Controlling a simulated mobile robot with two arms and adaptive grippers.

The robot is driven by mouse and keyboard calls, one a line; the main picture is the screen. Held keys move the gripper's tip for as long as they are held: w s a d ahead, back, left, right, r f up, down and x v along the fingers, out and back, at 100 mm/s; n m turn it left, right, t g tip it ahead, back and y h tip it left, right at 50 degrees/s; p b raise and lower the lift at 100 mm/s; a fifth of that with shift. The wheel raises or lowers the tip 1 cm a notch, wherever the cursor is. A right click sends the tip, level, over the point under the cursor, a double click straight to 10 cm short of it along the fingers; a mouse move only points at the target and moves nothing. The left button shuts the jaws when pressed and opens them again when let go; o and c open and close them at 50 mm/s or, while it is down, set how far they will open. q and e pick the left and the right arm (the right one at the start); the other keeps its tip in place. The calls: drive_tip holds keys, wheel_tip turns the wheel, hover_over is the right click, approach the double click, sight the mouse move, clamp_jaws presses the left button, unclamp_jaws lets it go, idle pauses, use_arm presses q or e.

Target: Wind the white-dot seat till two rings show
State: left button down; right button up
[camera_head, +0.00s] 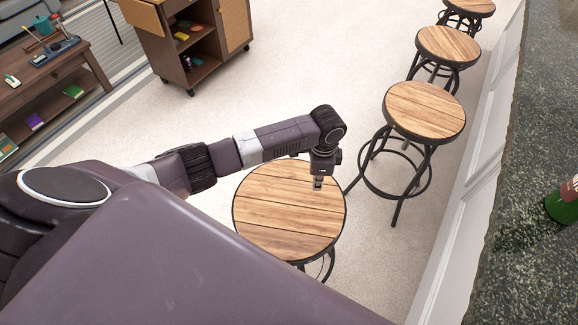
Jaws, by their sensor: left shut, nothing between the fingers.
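A round wooden stool seat (285,225) on a dark metal frame is nearest me, below the middle of the head view. My left arm reaches in from the left, and my left gripper (318,184) points down at the upper right part of this seat, shut and empty. I cannot tell whether its tip touches the wood. More round wooden seats stand beyond: one at the right of centre (424,110), one farther back (447,45), and one at the top edge (470,6). No white dot or rings can be made out on any stool. My right gripper is not in view.
A dark speckled counter (535,130) with a green bottle (563,203) runs along the right, above white panelling (478,190). A wheeled wooden cabinet (200,45) and a desk (50,85) stand at the upper left. Pale floor (300,70) is clear between.

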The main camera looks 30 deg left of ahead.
use_arm(q)
drive_tip(key=d+b, duration=0.1)
drive_tip(key=d, duration=0.2)
drive_tip(key=shift+s+d+f, duration=0.15)
drive_tip(key=shift+d, duration=0.05)
drive_tip(key=s+a+p, duration=0.1)
drive_tip(key=p, duration=0.1)
drive_tip(key=s+a+r+p, duration=0.1)
drive_tip(key=p, duration=0.1)
drive_tip(key=shift+a, duration=0.4)
drive_tip(key=s+a+p, duration=0.4)
drive_tip(key=a, duration=0.1)
drive_tip(key=s+a+p, duration=0.2)
drive_tip(key=shift+s+a+f, duration=0.1)
drive_tip(key=shift+s+a, duration=0.15)
drive_tip(key=shift+a, duration=0.15)
drive_tip(key=s+a, duration=0.1)
drive_tip(key=a, duration=0.1)
drive_tip(key=s+a, duration=0.4)
drive_tip(key=shift+s+a+f, duration=0.2)
drive_tip(key=shift+a+f, duration=0.1)
drive_tip(key=shift+a, duration=0.05)
hover_over(295, 239)
drive_tip(key=shift+w+a, duration=0.1)
drive_tip(key=shift+a, duration=0.35)
drive_tip(key=shift+d, duration=0.45)
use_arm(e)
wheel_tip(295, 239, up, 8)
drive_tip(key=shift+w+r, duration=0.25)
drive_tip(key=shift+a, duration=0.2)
